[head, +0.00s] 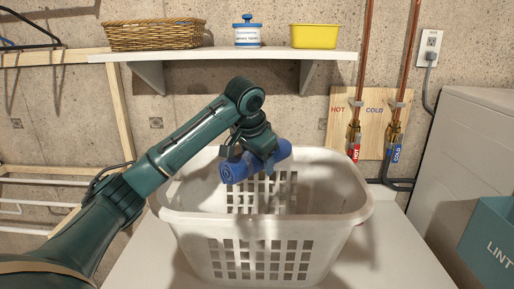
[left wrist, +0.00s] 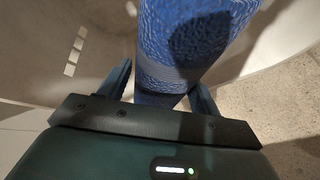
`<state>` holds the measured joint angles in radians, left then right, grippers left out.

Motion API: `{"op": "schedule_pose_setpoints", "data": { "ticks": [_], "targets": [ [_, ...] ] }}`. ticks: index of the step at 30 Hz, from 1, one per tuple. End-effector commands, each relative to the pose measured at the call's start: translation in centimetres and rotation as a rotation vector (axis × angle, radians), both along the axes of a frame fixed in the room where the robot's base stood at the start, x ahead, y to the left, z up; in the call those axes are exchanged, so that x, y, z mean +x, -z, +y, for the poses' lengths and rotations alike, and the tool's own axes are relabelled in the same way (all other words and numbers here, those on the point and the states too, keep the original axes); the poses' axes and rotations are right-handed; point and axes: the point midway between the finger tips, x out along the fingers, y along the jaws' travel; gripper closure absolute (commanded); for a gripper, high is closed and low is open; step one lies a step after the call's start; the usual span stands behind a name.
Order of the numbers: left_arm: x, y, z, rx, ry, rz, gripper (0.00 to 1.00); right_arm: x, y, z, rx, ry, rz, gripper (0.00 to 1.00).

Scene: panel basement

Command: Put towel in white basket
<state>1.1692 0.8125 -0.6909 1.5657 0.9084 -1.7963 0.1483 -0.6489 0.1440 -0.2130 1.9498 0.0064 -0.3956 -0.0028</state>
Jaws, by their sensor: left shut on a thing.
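The towel (head: 235,169) is a blue roll, held level over the open top of the white basket (head: 262,219). My left gripper (head: 257,158) is shut on it from above, about at rim height. In the left wrist view the towel (left wrist: 190,40) fills the space between the two fingers (left wrist: 162,84). The white basket has slotted walls and stands on a white surface. Most of its inside floor is hidden by its front wall. My right gripper is not in view.
A wall shelf (head: 225,54) above holds a wicker basket (head: 155,34), a white and blue jar (head: 247,32) and a yellow tub (head: 314,36). Copper pipes with valves (head: 354,140) stand behind on the right. A teal lint bin (head: 490,240) is at the far right.

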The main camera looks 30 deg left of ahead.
Motion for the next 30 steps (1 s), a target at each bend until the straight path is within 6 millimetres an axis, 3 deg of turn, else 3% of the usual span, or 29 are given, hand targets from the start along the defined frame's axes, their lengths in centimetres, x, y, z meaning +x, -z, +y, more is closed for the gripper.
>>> {"op": "schedule_pose_setpoints", "data": {
  "ticks": [12,13,15,21,30],
  "targets": [
    [0.00,0.74,0.02,0.000,-0.001,-0.001,0.62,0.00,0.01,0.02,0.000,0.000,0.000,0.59],
    [0.00,0.73,0.02,0.000,-0.001,-0.001,0.34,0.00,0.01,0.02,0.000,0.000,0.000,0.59],
    [0.01,0.73,0.02,0.000,-0.001,-0.001,0.29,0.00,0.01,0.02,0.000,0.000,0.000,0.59],
    [0.01,0.73,0.02,0.000,-0.001,0.000,0.12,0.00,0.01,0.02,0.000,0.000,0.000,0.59],
    [-0.10,0.53,-0.04,0.000,-0.001,0.000,0.11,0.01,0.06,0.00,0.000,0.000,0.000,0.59]
  ]
}}
